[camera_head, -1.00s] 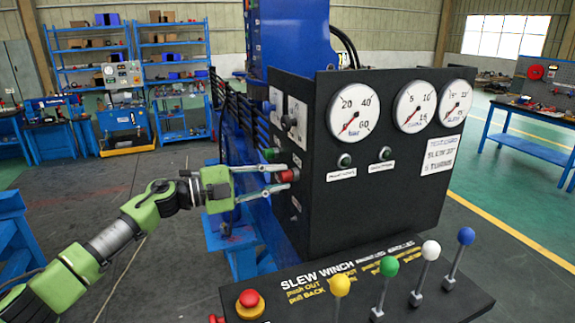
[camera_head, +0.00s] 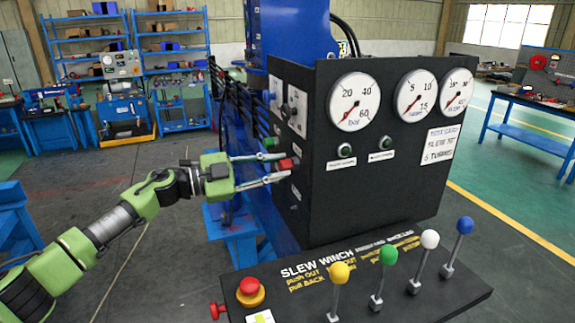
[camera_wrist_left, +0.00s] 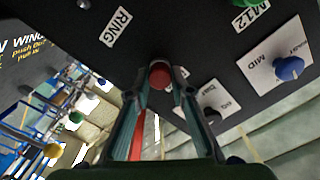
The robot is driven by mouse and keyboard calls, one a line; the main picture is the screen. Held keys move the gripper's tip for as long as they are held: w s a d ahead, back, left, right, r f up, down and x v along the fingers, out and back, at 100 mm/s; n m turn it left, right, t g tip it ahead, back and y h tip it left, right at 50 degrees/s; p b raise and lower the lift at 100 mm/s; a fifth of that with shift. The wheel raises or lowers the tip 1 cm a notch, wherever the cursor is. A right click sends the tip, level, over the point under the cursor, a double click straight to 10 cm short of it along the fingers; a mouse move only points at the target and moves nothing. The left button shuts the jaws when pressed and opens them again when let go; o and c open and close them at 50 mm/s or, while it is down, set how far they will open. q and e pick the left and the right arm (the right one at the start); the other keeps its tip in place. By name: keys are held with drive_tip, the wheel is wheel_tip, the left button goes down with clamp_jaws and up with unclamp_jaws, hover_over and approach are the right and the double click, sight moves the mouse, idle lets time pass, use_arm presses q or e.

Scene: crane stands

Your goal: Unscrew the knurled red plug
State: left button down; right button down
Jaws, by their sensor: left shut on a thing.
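The red plug (camera_head: 287,164) sits on the side face of the black control panel, below a green knob. My left gripper (camera_head: 284,163) reaches in from the left, with one finger on each side of the plug, and is shut on it. In the left wrist view the round red end of the plug (camera_wrist_left: 160,74) shows between the fingertips, against the dark panel. I cannot see its knurling or thread. My right gripper is not in view.
The black panel (camera_head: 318,200) carries gauges and small knobs. A lever console (camera_head: 375,306) with coloured ball levers and a red mushroom button (camera_head: 250,287) stands in front below. A blue stand (camera_head: 235,240) is under my left gripper. Open floor lies to the left.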

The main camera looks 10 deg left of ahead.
use_arm(q)
drive_tip(key=shift+f, duration=0.1)
drive_tip(key=n, duration=0.3)
drive_tip(key=shift+n, duration=1)
drive_tip(key=n, duration=0.3)
drive_tip(key=shift+a, duration=0.1)
drive_tip(key=shift+n, duration=1.1)
drive_tip(key=n, duration=0.5)
